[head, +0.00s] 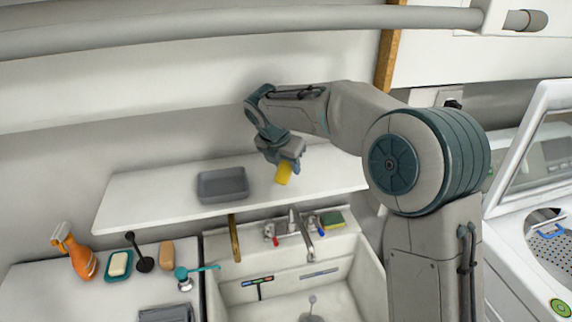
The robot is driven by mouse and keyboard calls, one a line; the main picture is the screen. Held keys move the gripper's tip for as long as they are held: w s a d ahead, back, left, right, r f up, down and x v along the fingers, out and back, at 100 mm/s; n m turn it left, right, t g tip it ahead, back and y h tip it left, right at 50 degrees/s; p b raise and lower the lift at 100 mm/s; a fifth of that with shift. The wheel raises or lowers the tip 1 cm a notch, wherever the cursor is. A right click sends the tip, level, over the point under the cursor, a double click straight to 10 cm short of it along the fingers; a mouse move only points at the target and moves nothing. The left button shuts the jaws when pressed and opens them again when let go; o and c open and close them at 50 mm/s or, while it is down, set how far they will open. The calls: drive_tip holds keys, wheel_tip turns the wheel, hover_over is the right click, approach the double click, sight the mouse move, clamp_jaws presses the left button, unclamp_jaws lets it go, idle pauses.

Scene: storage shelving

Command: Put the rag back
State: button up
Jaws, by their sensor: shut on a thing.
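My gripper (285,160) is above the white shelf (150,190) over the sink, pointing down. It is shut on a small yellow thing (283,174), which appears to be the rag. The yellow thing hangs tilted below the fingers; I cannot tell whether it touches the shelf. A shallow grey tray (222,197) sits on the shelf to the left of my gripper, apart from it. The tray looks empty. The fingertips are small in the picture and partly hidden by the held thing.
The sink (340,272) with its faucet (298,224) lies below the shelf, with a green and yellow sponge (333,219) behind it. On the left counter stand an orange spray bottle (80,258), a soap dish (118,266) and a brown bar (167,254). A pipe (240,25) crosses above.

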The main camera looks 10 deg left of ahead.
drive_tip(key=shift+s+f, duration=0.15)
drive_tip(key=shift+f, duration=0.55)
drive_tip(key=shift+f, duration=0.15)
drive_tip(key=o, duration=1)
drive_tip(key=shift+o, duration=0.2)
drive_tip(key=shift+r, duration=0.25)
drive_tip(key=shift+v, duration=1.2)
drive_tip(key=s+a+b, duration=0.3)
drive_tip(key=s+a, duration=0.1)
drive_tip(key=s, duration=0.7)
drive_tip(key=shift+s+a, duration=0.2)
drive_tip(key=shift+a, duration=0.05)
